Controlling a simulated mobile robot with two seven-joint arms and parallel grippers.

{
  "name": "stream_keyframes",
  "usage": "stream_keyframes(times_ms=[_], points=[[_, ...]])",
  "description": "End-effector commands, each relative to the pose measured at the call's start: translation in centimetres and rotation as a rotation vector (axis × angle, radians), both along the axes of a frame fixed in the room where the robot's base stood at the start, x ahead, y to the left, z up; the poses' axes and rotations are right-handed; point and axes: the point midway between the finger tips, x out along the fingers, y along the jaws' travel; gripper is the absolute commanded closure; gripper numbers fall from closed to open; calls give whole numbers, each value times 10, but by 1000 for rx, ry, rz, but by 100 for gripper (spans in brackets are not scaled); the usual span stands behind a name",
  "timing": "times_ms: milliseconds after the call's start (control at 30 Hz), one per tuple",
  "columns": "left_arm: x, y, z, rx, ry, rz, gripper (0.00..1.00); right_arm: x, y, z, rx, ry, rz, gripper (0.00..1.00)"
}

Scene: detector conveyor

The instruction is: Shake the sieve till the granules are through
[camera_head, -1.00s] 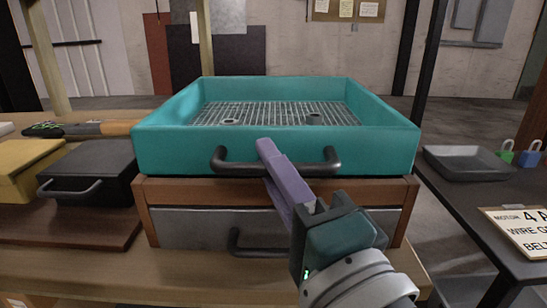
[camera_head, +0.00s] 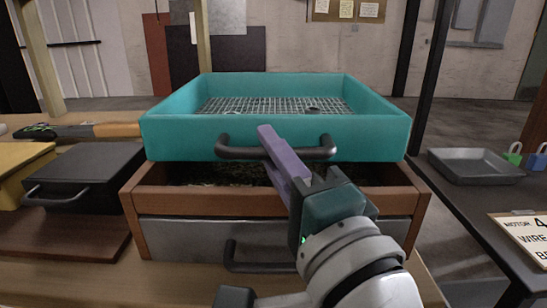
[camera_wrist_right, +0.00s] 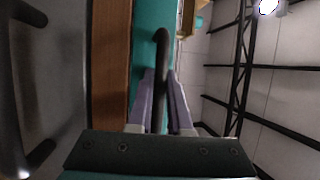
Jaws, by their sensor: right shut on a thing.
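The teal sieve (camera_head: 272,135), a square tray with a wire-mesh floor (camera_head: 285,104), is above a brown wooden frame box (camera_head: 137,218) with a grey front. A few small dark pieces show on the mesh; single granules are too small to tell. My right gripper (camera_head: 275,150), with purple fingers, is shut on the sieve's dark front handle (camera_head: 235,151). The right wrist view shows the fingers on both sides of that handle (camera_wrist_right: 161,55). A gap under the sieve's front shows the box's dark, speckled inside (camera_head: 225,174).
A black box with a handle (camera_head: 85,170) and a yellow box (camera_head: 22,160) stand at left. At right, a grey tray (camera_head: 470,165), padlocks (camera_head: 513,155) and a sign (camera_head: 525,238) are on a dark table. The wooden box has its own lower handle (camera_head: 230,256).

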Motion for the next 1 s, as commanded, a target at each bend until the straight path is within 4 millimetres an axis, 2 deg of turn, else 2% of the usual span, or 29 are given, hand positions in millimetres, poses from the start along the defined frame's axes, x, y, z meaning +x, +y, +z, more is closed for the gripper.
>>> stream_keyframes(times_ms=[100,400,433,667,1000], points=[[2,0,-2,-1,-6,1,50,7,0,0,0,-2,0,100],[1,-3,-2,-10,-4,7,50,8,-1,-1,-1,2,-1,100],[1,-3,-2,-10,-4,7,50,8,-1,-1,-1,3,-1,80],[1,-3,-2,-10,-2,7,50,8,0,-1,-1,2,0,55],[0,-1,-3,-6,-1,3,50,7,0,-2,-2,6,1,53]])
